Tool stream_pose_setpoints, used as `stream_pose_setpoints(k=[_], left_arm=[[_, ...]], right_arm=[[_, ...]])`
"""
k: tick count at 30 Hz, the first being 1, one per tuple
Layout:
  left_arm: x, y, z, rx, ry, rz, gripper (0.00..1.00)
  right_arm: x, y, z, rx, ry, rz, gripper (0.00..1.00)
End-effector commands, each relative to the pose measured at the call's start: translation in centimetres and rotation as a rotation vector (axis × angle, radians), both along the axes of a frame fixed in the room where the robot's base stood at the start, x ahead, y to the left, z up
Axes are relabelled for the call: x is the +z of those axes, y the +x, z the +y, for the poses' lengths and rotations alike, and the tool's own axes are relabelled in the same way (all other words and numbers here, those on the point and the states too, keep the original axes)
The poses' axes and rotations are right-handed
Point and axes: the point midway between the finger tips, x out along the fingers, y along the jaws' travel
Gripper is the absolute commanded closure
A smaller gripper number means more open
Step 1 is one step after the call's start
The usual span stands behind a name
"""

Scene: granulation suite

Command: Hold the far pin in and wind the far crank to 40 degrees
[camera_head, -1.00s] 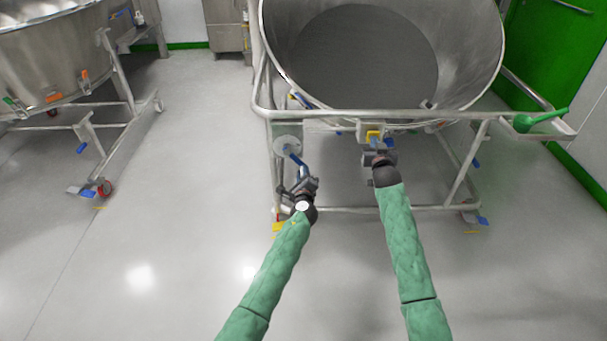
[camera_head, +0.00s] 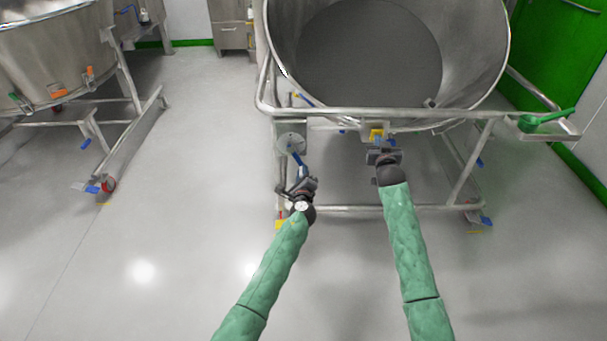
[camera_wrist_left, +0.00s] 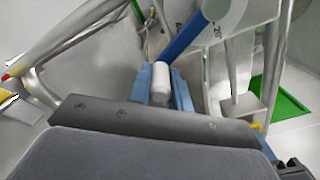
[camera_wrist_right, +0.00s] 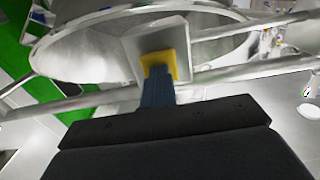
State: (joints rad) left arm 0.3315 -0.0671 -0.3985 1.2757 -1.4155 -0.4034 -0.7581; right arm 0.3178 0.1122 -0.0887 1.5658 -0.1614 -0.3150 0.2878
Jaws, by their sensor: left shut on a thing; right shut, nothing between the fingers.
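The far crank has a blue arm (camera_head: 296,155) on a round pale dial plate (camera_head: 285,139) at the left of the tilted steel bowl's frame. In the left wrist view, the blue arm (camera_wrist_left: 186,34) runs down to a white handle (camera_wrist_left: 160,80), beside a dial marked 20. My left gripper (camera_head: 304,178) is shut on the handle, with a finger on each side. The far pin, with a yellow part (camera_head: 376,134), is on the frame's front rail. My right gripper (camera_head: 381,147) is shut and empty. In the right wrist view, its fingertips (camera_wrist_right: 157,82) meet the yellow part (camera_wrist_right: 158,64); the pin's depth is hidden.
The large steel bowl (camera_head: 480,70) fills the space behind the rail. Another steel vessel (camera_head: 50,55) stands on a wheeled frame at the left. The floor (camera_head: 150,250) in front is clear.

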Motion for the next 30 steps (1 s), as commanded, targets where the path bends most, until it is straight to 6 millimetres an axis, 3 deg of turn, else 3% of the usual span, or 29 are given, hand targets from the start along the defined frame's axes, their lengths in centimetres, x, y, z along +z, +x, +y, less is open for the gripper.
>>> stream_pose_setpoints(k=[30], left_arm=[[-0.24,0.01,0.66,-0.001,-0.001,-0.001,1.0]], right_arm=[[-0.06,0.01,0.02,0.0,0.0,0.001,1.0]])
